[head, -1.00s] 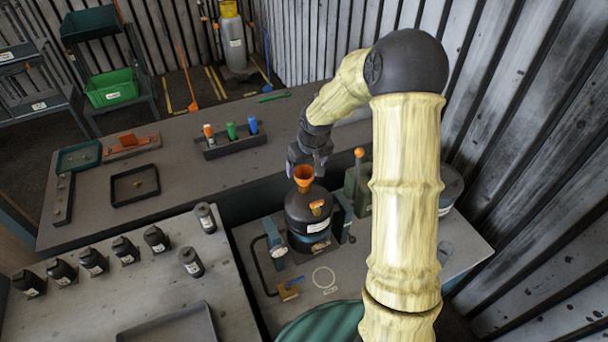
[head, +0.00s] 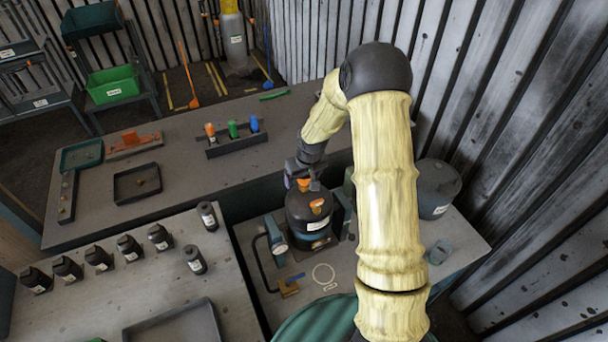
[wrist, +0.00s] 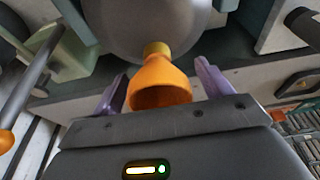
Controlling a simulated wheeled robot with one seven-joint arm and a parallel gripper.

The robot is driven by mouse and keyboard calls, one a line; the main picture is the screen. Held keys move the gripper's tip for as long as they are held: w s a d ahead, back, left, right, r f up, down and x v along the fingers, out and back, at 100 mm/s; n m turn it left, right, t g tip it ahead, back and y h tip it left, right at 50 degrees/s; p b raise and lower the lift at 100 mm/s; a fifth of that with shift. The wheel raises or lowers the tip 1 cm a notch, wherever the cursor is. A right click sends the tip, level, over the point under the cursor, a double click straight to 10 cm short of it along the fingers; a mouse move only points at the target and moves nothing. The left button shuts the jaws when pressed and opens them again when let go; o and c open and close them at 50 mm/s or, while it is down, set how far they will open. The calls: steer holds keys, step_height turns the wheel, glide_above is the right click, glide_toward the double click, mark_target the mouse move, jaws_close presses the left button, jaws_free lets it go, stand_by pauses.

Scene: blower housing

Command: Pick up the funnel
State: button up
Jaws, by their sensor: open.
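The orange funnel (wrist: 160,80) stands in the top of a dark rounded vessel (wrist: 150,25), its wide mouth toward the wrist camera. In the head view the funnel (head: 304,184) shows only in part, since my gripper covers some of it. My gripper (wrist: 162,92) is open, with one purple finger on each side of the funnel's mouth. A gap shows at the right finger; the left finger is very close to the rim, and I cannot tell if it touches. The vessel (head: 308,213) sits in a blue-grey clamp stand on the workbench.
A green box with an orange-tipped lever is close behind the vessel, partly hidden by my arm. Several black bottles (head: 130,248) stand on the left table. A rack of coloured bottles (head: 236,146) is on the back bench. A dark drum (head: 437,188) stands right of my arm.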

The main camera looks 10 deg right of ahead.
stand_by(0.4)
steer(key=c, duration=0.8)
steer(key=shift+c, duration=0.2)
step_height(320, 180, up, 10)
steer(key=shift+r+b, duration=0.1)
steer(key=shift+b, duration=1.1)
